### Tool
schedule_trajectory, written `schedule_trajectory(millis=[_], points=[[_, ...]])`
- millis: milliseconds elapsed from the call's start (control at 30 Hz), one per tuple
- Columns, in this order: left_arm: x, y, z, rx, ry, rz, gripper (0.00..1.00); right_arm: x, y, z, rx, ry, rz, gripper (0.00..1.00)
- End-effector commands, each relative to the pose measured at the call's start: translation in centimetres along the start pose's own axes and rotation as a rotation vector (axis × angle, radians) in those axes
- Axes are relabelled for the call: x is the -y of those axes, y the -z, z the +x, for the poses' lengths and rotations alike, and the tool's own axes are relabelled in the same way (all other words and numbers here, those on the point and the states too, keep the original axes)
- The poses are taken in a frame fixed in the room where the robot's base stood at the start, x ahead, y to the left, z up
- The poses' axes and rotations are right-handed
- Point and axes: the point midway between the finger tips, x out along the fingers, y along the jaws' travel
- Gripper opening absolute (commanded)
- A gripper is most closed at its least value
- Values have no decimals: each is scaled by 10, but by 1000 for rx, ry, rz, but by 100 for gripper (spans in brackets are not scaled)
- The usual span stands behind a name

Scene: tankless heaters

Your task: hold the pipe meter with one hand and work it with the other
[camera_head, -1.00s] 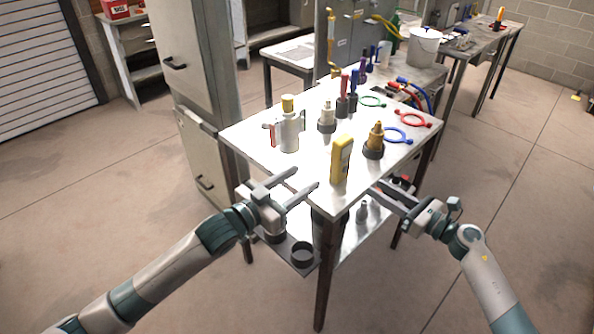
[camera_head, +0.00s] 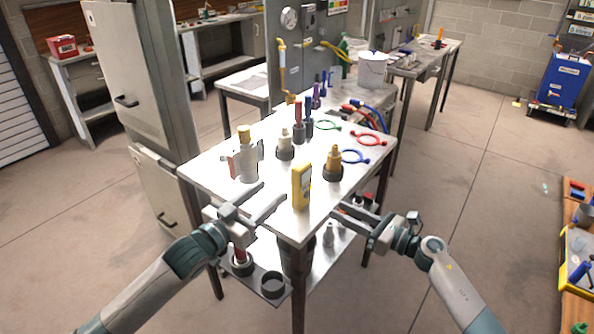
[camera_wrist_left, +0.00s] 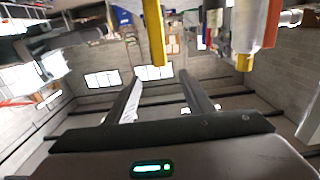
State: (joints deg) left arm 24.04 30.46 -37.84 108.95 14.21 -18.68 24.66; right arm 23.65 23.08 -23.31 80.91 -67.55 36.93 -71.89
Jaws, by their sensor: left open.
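A yellow handheld meter (camera_head: 301,186), the likeliest pipe meter, stands upright near the front corner of the white table (camera_head: 222,158). It also shows as a yellow bar in the left wrist view (camera_wrist_left: 156,38), beyond and between my fingers. My left gripper (camera_head: 273,191) is open and empty at the table's front edge, just left of the meter and apart from it. My right gripper (camera_head: 339,208) is right of the meter, by the table's right edge. Its two fingers look apart and empty, pointing left toward the meter.
Behind the meter stand a brass fitting (camera_head: 333,165), a white valve body with yellow cap (camera_head: 247,163) and a pale fitting (camera_head: 285,147). Blue (camera_head: 356,157) and red (camera_head: 368,139) rings lie farther right. A cabinet (camera_head: 135,80) borders the table's left.

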Motion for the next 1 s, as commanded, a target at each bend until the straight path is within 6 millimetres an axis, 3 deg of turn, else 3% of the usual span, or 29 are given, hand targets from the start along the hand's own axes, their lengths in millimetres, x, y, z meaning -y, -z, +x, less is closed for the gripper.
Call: schedule_trajectory(millis=[700, 1000], points=[[-1, 1, 116, 0, -1, 0, 48, 0, 0, 0, 0, 0, 0, 31], [0, 0, 144, 1, 0, 0, 48, 0, 0, 0, 0, 0, 0, 31]])
